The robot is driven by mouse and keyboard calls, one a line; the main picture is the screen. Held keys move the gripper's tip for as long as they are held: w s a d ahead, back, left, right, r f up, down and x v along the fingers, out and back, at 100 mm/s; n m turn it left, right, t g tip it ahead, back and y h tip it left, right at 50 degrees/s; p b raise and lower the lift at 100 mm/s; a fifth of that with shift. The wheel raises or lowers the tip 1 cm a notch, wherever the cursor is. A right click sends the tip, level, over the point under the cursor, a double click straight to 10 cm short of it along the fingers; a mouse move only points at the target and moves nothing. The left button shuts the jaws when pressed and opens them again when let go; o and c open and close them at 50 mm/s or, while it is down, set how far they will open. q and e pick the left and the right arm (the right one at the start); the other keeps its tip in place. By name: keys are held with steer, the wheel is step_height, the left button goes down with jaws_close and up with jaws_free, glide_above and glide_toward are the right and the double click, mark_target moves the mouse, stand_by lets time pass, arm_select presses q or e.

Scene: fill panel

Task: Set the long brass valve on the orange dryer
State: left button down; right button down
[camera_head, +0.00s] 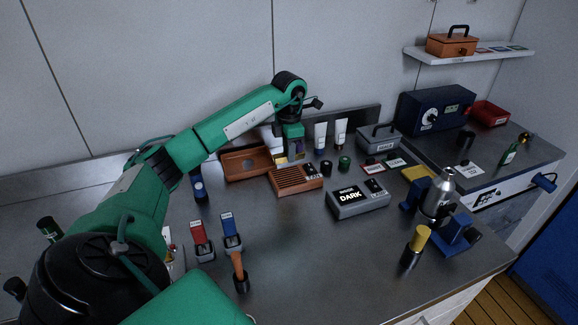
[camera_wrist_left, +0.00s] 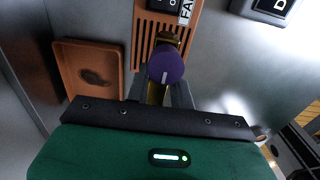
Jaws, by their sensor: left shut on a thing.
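My left gripper (camera_head: 294,156) is shut on a brass valve with a round purple knob (camera_wrist_left: 165,65); brass (camera_wrist_left: 156,93) shows between the fingers in the left wrist view. In the head view the valve is mostly hidden by the gripper. The orange slatted box, which looks like the dryer (camera_head: 292,181), stands just in front of and below the gripper. Its slats also show behind the valve in the left wrist view (camera_wrist_left: 143,38). I cannot tell whether the valve touches it. My right gripper is not in view.
An orange tray (camera_head: 232,176) with a dark patch inside lies left of the dryer. A grey box reading DARK (camera_head: 357,203) stands to its right. White tubes (camera_head: 320,136) and small dark jars (camera_head: 344,162) stand behind.

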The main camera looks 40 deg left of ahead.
mark_target(289, 177)
arm_select(q)
step_height(289, 177, down, 2)
steer(key=shift+f, duration=0.15)
step_height(289, 177, down, 4)
steer(key=shift+r+p, duration=0.25)
steer(key=shift+p, duration=0.25)
steer(key=shift+f, duration=0.35)
steer(key=shift+f, duration=0.15)
steer(key=c, duration=1.2)
jaws_free()
